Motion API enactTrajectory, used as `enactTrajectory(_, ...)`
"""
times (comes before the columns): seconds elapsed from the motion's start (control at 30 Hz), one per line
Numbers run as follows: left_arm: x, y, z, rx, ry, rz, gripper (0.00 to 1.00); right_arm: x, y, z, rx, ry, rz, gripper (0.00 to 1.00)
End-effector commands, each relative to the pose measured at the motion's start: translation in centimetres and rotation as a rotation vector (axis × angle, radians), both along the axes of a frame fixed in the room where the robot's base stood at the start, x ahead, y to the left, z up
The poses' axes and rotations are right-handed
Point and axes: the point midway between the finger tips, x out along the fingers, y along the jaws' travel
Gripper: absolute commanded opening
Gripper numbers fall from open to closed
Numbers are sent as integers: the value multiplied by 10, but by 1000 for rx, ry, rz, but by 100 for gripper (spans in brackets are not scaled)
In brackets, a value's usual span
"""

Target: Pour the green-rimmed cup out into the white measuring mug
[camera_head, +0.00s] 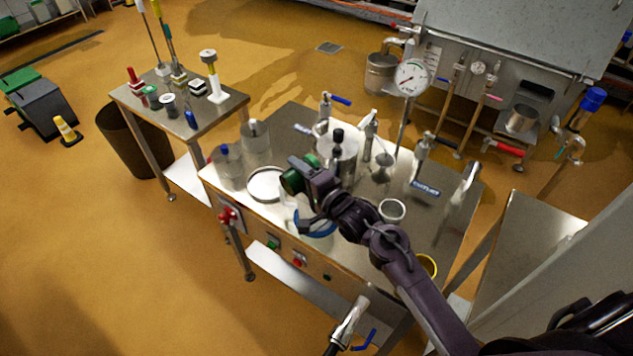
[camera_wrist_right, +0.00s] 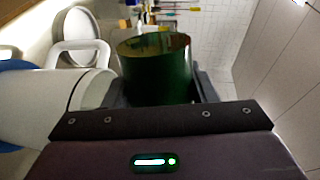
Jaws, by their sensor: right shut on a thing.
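My right gripper (camera_head: 312,188) is shut on the green-rimmed cup (camera_head: 292,181), above the front left of the steel table. The cup shows large and dark green between the fingers in the right wrist view (camera_wrist_right: 155,75). It looks tipped well over, its mouth turned away from the gripper. The white measuring mug (camera_head: 293,212) stands below and is partly hidden by my gripper. In the right wrist view the mug (camera_wrist_right: 75,105) lies close to the left of the cup, with its handle visible. I cannot see any stream or contents. My left gripper is not in view.
A round white dish (camera_head: 266,184) and clear jars (camera_head: 227,165) stand to the left. A small cup (camera_head: 392,210) is right of my wrist.

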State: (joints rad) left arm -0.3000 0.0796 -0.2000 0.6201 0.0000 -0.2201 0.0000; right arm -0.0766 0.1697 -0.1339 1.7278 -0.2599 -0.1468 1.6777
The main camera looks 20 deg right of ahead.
Motion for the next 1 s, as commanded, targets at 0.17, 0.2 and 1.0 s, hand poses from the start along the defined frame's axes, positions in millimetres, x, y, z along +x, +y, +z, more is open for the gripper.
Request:
enactTrajectory(0.17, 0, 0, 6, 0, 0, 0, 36, 0, -1, 3, 21, 9, 0, 26)
enactTrajectory(0.2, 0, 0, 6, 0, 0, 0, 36, 1, -1, 3, 27, 11, 0, 26)
enactTrajectory(1.0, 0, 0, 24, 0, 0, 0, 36, 2, -4, 7, 126, 54, 0, 26)
